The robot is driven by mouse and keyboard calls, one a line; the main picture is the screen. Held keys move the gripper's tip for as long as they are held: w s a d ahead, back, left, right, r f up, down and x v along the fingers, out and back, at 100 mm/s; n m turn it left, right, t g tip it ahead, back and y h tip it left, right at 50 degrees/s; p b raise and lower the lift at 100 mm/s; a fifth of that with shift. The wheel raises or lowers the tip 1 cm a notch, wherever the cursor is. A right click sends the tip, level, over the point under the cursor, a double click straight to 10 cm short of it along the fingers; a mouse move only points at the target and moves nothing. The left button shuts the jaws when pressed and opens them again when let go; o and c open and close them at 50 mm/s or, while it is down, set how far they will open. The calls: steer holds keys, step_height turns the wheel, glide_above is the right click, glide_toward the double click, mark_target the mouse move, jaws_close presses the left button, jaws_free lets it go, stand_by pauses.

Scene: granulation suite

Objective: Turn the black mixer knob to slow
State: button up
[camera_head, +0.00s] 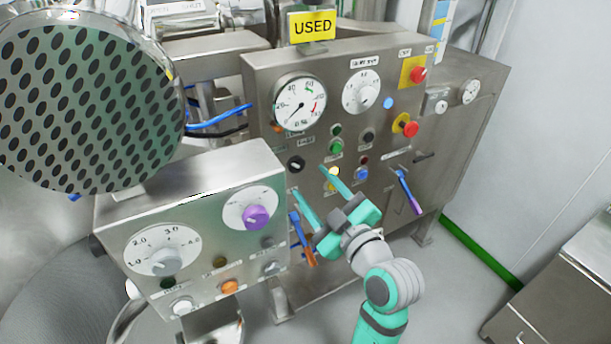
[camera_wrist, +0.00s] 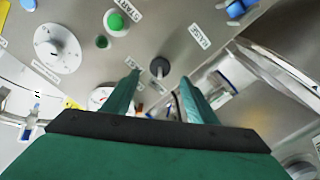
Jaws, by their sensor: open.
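The black mixer knob (camera_head: 296,164) is on the left of the large steel panel, below the round gauge. In the wrist view it appears as a small dark round knob (camera_wrist: 159,66), just beyond my fingertips and between them in the picture. My gripper (camera_head: 309,180) is open and empty, with its two green fingers pointing at the panel near the knob. In the wrist view the fingers (camera_wrist: 159,78) are spread apart. I see no contact with the knob. Its pointer setting and the label wording are too small to read.
A green button (camera_head: 337,146) and a yellow button (camera_head: 333,184) sit right of the knob. A blue-and-orange handle (camera_head: 303,238) hangs close below my fingers. A smaller control box (camera_head: 205,215) with a purple knob (camera_head: 256,217) stands in front on the left.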

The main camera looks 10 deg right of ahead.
steer(key=shift+v, duration=2.25)
steer(key=shift+f, duration=0.1)
steer(key=s+a+f+m+h, duration=0.1)
steer(key=s+f+m+h, duration=0.2)
steer(key=f, duration=0.5)
steer(key=s+a+f+m+g+h, duration=0.1)
steer(key=s+a+f+m, duration=0.2)
steer(key=f, duration=0.5)
steer(key=s+f+m+h, duration=0.2)
steer(key=s+f+m, duration=0.25)
steer(key=f, duration=0.35)
steer(key=s+a+f, duration=0.2)
steer(key=s+a, duration=0.1)
steer(key=s, duration=0.9)
steer(key=s+a+f, duration=0.2)
steer(key=s+a, duration=0.1)
steer(key=s, duration=0.9)
steer(key=shift+a+f+m+g, duration=0.2)
steer(key=shift+a+m+g, duration=0.15)
steer(key=shift+m, duration=0.1)
